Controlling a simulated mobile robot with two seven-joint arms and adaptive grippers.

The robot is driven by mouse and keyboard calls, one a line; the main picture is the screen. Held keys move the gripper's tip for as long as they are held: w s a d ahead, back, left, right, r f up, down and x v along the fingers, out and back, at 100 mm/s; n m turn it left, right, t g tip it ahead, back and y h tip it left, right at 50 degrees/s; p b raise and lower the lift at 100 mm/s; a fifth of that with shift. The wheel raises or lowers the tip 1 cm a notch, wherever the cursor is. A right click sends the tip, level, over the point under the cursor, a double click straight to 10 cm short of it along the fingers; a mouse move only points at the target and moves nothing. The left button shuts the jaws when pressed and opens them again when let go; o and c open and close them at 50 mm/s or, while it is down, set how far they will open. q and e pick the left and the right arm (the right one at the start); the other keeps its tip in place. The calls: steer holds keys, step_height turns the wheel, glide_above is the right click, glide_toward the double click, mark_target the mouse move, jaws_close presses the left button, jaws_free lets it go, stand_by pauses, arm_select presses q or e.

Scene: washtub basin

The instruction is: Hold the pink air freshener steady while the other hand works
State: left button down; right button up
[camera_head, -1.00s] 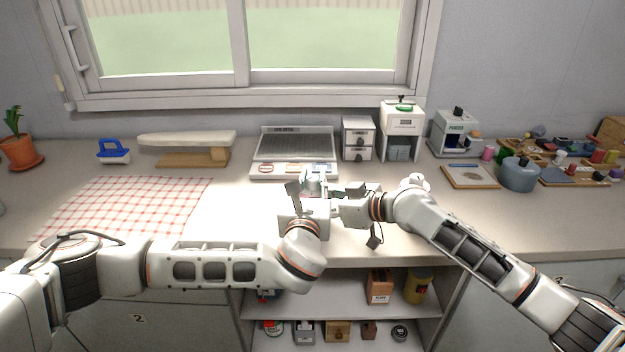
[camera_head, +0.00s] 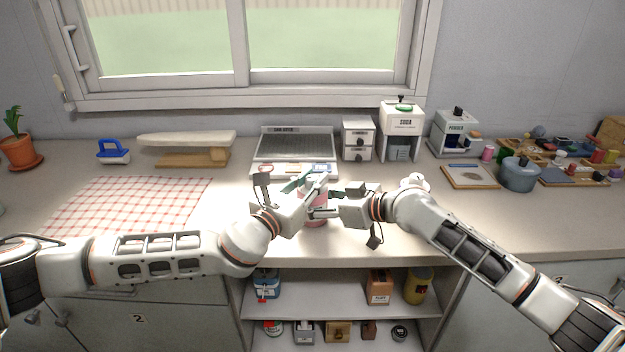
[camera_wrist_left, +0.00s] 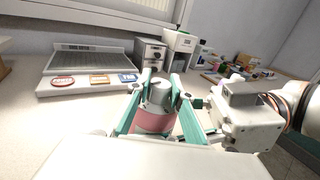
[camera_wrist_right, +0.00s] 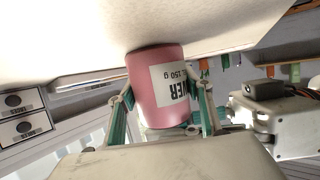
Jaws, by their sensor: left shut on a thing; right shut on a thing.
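The pink air freshener (camera_head: 313,219) is a pink can with a white label, mostly hidden by my grippers in the head view. In the right wrist view the pink can (camera_wrist_right: 142,85) sits between the fingers of my right gripper (camera_wrist_right: 165,115), which is shut on it. My left gripper (camera_head: 318,190) is at the can's upper part. In the left wrist view its green fingers (camera_wrist_left: 157,108) close around the can's grey top (camera_wrist_left: 159,93), with the pink body (camera_wrist_left: 153,122) below.
A checked cloth (camera_head: 120,207) lies at left. The counter's front edge is close, with open shelves below.

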arm_select(q)
steer(key=m+g+h, duration=0.1)
steer(key=h, duration=0.1)
steer(key=shift+w+a+m+g+h, duration=0.1)
steer(key=shift+a+m+g+h, duration=0.05)
steer(key=shift+m+g+h, duration=0.2)
steer(key=shift+d+r+m+g+h, duration=0.15)
steer(key=shift+d+m+g+h, duration=0.1)
steer(key=shift+m+g+h, duration=0.6)
steer(key=shift+d+r+m+g+h, duration=0.1)
steer(key=shift+d+m+g+h, duration=0.1)
steer(key=shift+m+g+h, duration=0.6)
arm_select(e)
steer(key=shift+s+a+f, duration=0.1)
steer(key=shift+f, duration=0.05)
arm_select(q)
steer(key=shift+a+f+m+g+h, duration=0.1)
steer(key=shift+m+g+h, duration=0.3)
steer(key=shift+g, duration=0.3)
steer(key=shift+a+f+m+g+h, duration=0.1)
steer(key=shift+m+g+h, duration=0.1)
steer(key=shift+m+g, duration=0.4)
steer(key=shift+f+m+g+h, duration=0.1)
steer(key=shift+m+g+h, duration=0.65)
steer(key=shift+g, duration=0.75)
steer(key=shift+a+m+g, duration=0.1)
steer(key=shift+m+g, duration=0.45)
steer(key=shift+g, duration=0.25)
